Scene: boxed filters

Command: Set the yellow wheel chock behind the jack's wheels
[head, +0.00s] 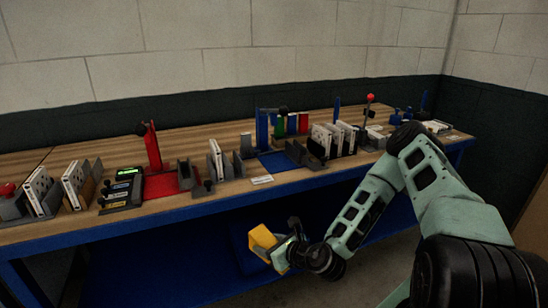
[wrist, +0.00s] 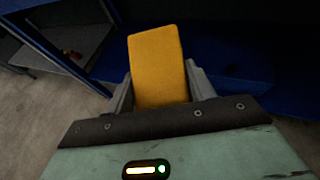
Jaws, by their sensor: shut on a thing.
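The yellow wheel chock (head: 262,237) is held in my gripper (head: 277,246), low in front of the bench and below its top. In the wrist view the chock (wrist: 157,62) shows as a yellow block standing out between the two grey fingers of my gripper (wrist: 160,92), which are shut on its sides. The chock appears clear of the floor. I cannot make out the jack or its wheels in either view.
A long wooden workbench (head: 215,200) with a blue front edge runs along the wall, carrying fixtures, boxed filters and a red-based stand (head: 160,184). A blue lower shelf (head: 150,262) lies beneath. Bare floor (head: 345,282) shows in front.

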